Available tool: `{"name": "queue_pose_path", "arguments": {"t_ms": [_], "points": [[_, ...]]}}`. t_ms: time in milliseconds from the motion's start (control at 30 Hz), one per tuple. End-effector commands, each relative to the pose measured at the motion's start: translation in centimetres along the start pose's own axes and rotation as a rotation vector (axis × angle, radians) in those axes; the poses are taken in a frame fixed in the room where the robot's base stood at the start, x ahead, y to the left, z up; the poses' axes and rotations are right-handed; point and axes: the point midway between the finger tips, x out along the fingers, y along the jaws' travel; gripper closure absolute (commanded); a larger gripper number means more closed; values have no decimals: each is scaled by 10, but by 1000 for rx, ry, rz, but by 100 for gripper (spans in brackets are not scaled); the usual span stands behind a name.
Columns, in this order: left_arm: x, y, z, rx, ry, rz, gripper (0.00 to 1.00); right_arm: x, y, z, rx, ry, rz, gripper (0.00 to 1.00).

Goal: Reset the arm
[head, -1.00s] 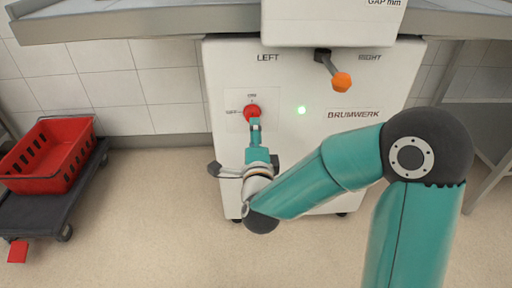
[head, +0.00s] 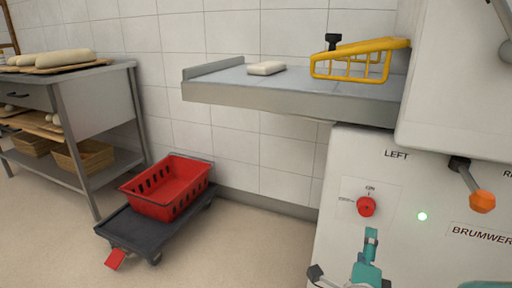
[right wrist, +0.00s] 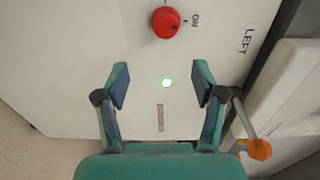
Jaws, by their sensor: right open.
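My right gripper (right wrist: 162,88) is open and empty in the right wrist view, its two fingers spread in front of the white machine panel (right wrist: 75,50). A red knob (right wrist: 166,22) sits beyond the fingertips, apart from them. In the head view part of my right gripper (head: 368,245) shows low in the picture, below the red knob (head: 366,206). A green light (head: 422,216) glows to the right of the knob. An orange-tipped lever (head: 482,202) is on the machine at the right edge. My left gripper is in neither view now.
A steel side table (head: 290,100) joins the machine and holds a pale dough piece (head: 266,68) and a yellow wire guard (head: 360,58). A red crate (head: 168,187) sits on a dark trolley (head: 150,232). A rack with loaves (head: 68,59) stands at far left.

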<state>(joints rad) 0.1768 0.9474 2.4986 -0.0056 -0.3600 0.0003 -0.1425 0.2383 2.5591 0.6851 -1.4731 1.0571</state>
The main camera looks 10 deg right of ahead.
Motion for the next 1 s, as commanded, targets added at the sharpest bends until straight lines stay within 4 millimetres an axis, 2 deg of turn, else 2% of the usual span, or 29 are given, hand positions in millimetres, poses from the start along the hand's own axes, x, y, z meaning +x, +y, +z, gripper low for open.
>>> {"name": "queue_pose_path", "arguments": {"t_ms": [67,167,267,300,367,400,467,500,600,700,800,900,967,1000], "points": [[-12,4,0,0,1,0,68,5,14,-4,-40,15,50,31],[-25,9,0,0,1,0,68,10,47,-5,-108,14,136,31],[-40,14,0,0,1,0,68,8,108,7,-215,-78,303,31],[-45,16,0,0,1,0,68,1,137,14,-278,-140,385,31],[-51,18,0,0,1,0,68,-16,180,25,-379,-253,509,31],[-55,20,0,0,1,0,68,-30,207,32,-447,-339,587,31],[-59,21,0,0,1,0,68,-57,243,41,-550,-484,693,31],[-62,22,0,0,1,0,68,-77,264,46,-615,-585,754,31],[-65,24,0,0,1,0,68,-127,302,56,-763,-846,859,31],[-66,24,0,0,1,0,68,-173,325,62,-898,-1116,900,31],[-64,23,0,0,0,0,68,-209,332,64,-1028,-1377,874,31],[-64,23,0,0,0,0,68,-237,333,59,-1142,-1606,819,31],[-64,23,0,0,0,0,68,-244,333,56,-1201,-1689,775,31],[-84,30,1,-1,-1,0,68,-243,311,57,-1197,-1679,777,31]]}}
